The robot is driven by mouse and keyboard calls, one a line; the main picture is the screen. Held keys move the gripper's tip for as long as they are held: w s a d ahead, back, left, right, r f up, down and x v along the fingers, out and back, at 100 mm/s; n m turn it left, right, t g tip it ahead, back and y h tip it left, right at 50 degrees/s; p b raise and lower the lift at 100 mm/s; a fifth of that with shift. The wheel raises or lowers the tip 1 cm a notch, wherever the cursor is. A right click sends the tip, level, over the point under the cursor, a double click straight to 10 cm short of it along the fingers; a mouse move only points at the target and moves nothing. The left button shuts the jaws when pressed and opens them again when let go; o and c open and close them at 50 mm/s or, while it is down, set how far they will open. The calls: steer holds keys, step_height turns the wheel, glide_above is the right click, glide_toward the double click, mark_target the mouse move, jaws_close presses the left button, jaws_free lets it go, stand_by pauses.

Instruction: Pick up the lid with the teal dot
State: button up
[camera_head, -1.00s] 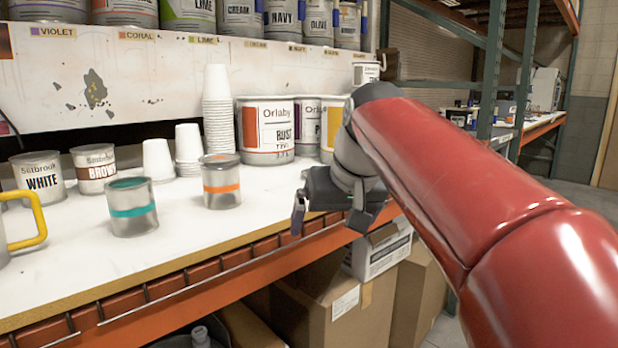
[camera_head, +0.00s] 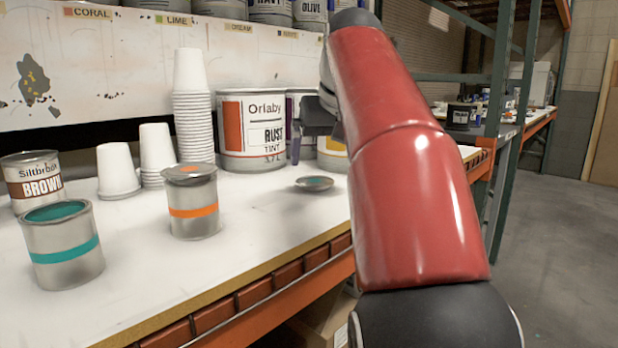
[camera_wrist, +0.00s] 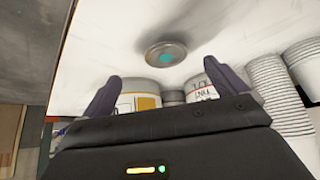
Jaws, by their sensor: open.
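The lid with the teal dot (camera_head: 315,184) is a small round grey metal disc lying flat on the white shelf top, in front of the large Orlaby cans. In the wrist view the lid (camera_wrist: 166,54) shows its teal centre, beyond and between my fingertips. My gripper (camera_wrist: 170,82) is open and empty, its two dark fingers spread apart, and it does not touch the lid. In the head view my gripper (camera_head: 308,135) is partly hidden behind my red arm, above and behind the lid, near the Orlaby cans.
An open can with a teal band (camera_head: 62,246) and a lidded can with an orange band (camera_head: 190,205) stand left of the lid. A stack of white cups (camera_head: 193,110) and the Orlaby RUST can (camera_head: 250,140) stand behind. The white top (camera_head: 240,240) is clear around the lid.

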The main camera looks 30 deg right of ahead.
mark_target(315, 181)
steer(key=x, duration=0.2)
steer(key=shift+w+f+b, duration=0.1)
steer(key=shift+w+b, duration=0.2)
steer(key=shift+b, duration=0.05)
steer(key=x, duration=0.3)
steer(key=w+b+x, duration=0.1)
steer(key=x, duration=0.1)
steer(key=shift+a, duration=0.25)
steer(key=c, duration=1.1)
